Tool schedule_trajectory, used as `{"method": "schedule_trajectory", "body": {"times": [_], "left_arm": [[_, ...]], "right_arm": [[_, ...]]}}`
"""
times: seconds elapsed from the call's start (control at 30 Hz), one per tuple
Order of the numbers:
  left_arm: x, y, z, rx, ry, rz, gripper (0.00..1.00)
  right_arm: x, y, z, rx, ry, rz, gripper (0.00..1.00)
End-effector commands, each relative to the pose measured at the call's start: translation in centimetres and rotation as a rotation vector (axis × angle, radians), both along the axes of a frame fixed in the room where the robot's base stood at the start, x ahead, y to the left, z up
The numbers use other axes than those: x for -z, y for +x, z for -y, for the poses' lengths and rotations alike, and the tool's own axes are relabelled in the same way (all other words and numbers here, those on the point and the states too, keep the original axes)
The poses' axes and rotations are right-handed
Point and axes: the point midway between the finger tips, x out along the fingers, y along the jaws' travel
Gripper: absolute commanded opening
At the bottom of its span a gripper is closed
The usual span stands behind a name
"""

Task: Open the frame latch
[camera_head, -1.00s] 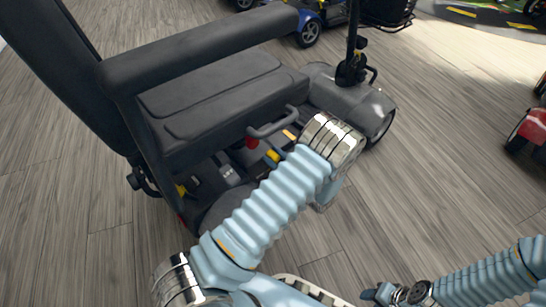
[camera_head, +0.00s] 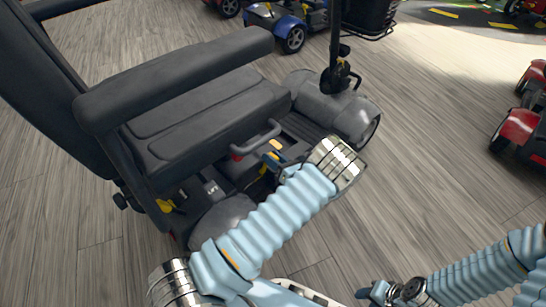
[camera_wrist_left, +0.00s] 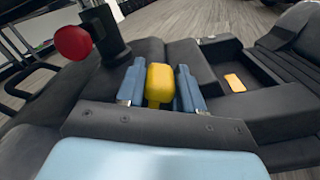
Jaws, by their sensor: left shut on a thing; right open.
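The frame latch is a yellow lever low on the black scooter (camera_head: 200,130), beside the seat base. It shows small in the head view (camera_head: 263,170) and large in the left wrist view (camera_wrist_left: 159,84). My left gripper (camera_head: 271,160) is at the latch. In the left wrist view its two blue fingers (camera_wrist_left: 159,90) stand one on each side of the yellow lever, shut on it. The latch's lower part is hidden by the gripper. My right gripper (camera_head: 372,292) is open and empty at the bottom of the head view, away from the scooter.
A red knob (camera_wrist_left: 73,42) on a black post stands left of the latch in the wrist view. An orange piece (camera_wrist_left: 234,82) lies to its right. A grey loop handle (camera_head: 257,138) is just above. Red scooters (camera_head: 522,128) stand at right; wooden floor between is clear.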

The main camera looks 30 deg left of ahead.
Motion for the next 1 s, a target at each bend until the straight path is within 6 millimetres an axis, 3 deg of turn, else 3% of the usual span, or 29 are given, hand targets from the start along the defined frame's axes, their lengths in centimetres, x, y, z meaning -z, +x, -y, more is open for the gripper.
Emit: {"method": "schedule_trajectory", "body": {"times": [0.77, 0.8, 0.9, 1.0], "left_arm": [[0.5, -0.16, 0.06, 0.003, 0.034, -0.103, 0.0], [0.5, -0.16, 0.06, 0.003, 0.034, -0.103, 0.39], [0.48, -0.17, 0.04, 0.002, 0.034, -0.103, 0.55], [0.45, -0.18, 0.0, 0.001, 0.034, -0.101, 0.57]], "right_arm": [[-0.32, -0.02, 0.0, 0.0, 0.0, -0.001, 0.44], [-0.32, -0.02, 0.0, 0.0, 0.0, -0.001, 0.44], [-0.32, -0.02, 0.0, 0.0, 0.0, -0.001, 0.44], [-0.32, -0.02, 0.0, 0.0, 0.0, -0.001, 0.44]]}}
